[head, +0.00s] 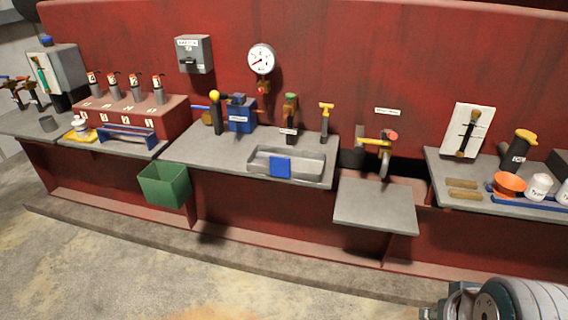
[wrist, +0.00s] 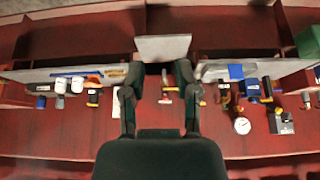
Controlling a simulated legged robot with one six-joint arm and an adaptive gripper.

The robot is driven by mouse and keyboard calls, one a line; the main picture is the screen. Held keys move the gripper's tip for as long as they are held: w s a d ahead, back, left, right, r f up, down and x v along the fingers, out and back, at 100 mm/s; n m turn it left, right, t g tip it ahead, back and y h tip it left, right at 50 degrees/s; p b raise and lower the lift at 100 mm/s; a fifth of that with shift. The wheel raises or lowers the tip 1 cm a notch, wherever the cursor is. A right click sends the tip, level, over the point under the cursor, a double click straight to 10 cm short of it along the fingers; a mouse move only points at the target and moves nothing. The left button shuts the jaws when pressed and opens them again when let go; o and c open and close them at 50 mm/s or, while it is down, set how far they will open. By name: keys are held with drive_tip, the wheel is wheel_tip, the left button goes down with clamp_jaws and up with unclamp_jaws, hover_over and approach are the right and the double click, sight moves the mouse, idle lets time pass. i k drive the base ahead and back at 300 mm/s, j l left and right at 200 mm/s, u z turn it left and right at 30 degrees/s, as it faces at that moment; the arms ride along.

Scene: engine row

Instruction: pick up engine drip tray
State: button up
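A shallow grey tray (head: 312,167) with a raised rim, which looks like the drip tray, lies at the front of the middle bench in the head view. A blue cloth (head: 280,166) hangs over its front rim. In the wrist view, which appears upside down, the blue cloth (wrist: 236,72) shows right of my gripper, and the tray is hard to make out. My gripper (wrist: 159,68) is open and empty, its two fingers wide apart. It points toward the gap with the lowered grey shelf (wrist: 163,48), away from the tray and touching nothing visible.
The lowered shelf (head: 375,205) juts out below bench level, right of the tray. Upright tools and a yellow-handled tap (head: 326,120) stand behind the tray. A green bin (head: 165,185) hangs at the left. The floor in front is clear.

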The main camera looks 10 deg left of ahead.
sight(304, 165)
drive_tip(key=i+j+u, duration=0.15)
drive_tip(key=i+j, duration=0.15)
drive_tip(key=i+j+u, duration=0.15)
drive_tip(key=i+j, duration=0.15)
drive_tip(key=i, duration=0.25)
drive_tip(key=i+j+u, duration=0.15)
drive_tip(key=i, duration=0.25)
drive_tip(key=i+j+u, duration=0.15)
drive_tip(key=i, duration=0.3)
drive_tip(key=j, duration=0.1)
